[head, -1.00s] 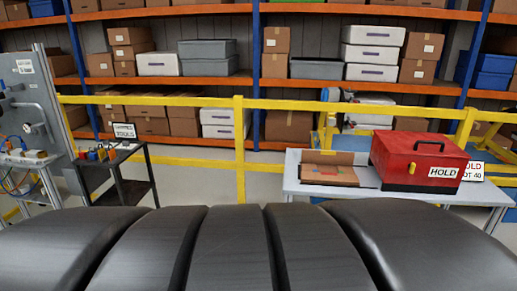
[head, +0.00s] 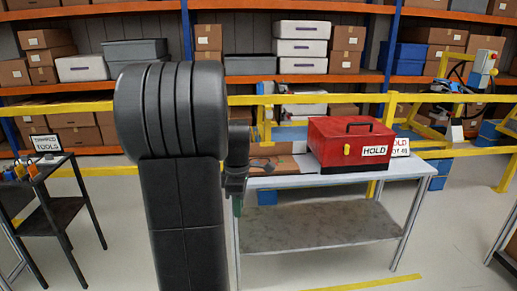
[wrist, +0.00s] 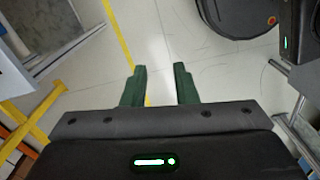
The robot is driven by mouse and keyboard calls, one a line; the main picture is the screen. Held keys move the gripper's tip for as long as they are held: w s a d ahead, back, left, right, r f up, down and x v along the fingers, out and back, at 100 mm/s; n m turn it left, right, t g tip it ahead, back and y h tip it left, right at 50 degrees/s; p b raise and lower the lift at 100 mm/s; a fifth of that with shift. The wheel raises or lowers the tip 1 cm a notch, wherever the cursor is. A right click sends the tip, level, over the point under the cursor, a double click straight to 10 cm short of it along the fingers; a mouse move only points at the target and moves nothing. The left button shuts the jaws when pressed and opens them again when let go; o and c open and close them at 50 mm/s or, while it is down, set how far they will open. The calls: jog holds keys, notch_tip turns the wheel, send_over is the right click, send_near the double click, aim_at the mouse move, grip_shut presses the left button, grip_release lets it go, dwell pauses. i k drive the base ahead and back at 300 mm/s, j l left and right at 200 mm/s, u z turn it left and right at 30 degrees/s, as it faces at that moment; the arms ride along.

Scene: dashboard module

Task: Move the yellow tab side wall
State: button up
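A brown cardboard piece (head: 272,163) shows only in part on the grey table (head: 285,181), beside my arm. The yellow tab side wall cannot be made out now, and my arm covers the left part of the cardboard. My gripper (wrist: 160,86) shows in the wrist view with its two green fingers apart and nothing between them. It points down over bare floor. In the head view a bit of green finger shows at the table's left edge.
A red case (head: 350,144) with a HOLD label stands on the table, right of the cardboard. A black tool cart (head: 55,205) is at the left. A yellow rail (head: 440,150) runs behind the table. In the wrist view, bare floor (wrist: 180,35) lies beyond the fingers.

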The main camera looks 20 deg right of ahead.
aim_at(266, 148)
jog(key=i+l+u, duration=0.2)
jog(key=i+l, duration=1.6)
jog(key=l, duration=0.1)
